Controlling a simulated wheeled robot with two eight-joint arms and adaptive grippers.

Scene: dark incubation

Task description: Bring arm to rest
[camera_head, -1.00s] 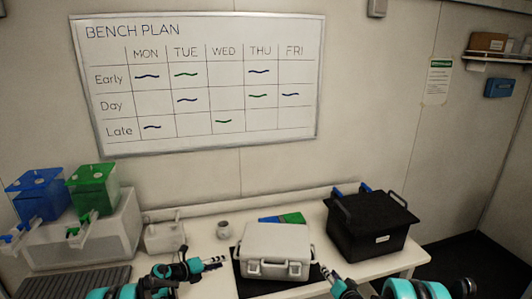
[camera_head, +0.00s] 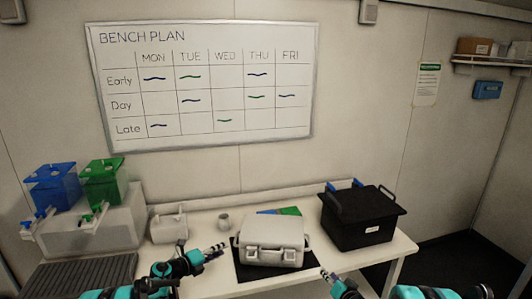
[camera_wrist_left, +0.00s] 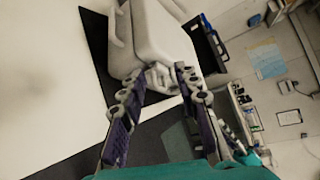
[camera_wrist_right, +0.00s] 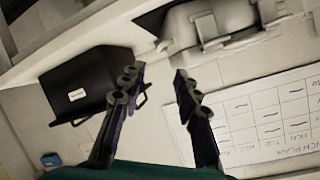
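My left gripper (camera_head: 218,249) is at the front of the bench, left of the closed white case (camera_head: 271,242). In the left wrist view its fingers (camera_wrist_left: 155,82) are spread apart with nothing between them, and the case lies beyond them. My right gripper (camera_head: 328,277) is low at the bench's front edge, right of the case and in front of the black box (camera_head: 362,219). In the right wrist view its fingers (camera_wrist_right: 160,80) are apart and empty. Both grippers are apart from the case, which sits on a black mat (camera_head: 241,268).
Blue (camera_head: 52,187) and green (camera_head: 104,181) dispensers stand at the left above a ribbed dark tray (camera_head: 88,271). A whiteboard (camera_head: 205,85) hangs on the wall.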

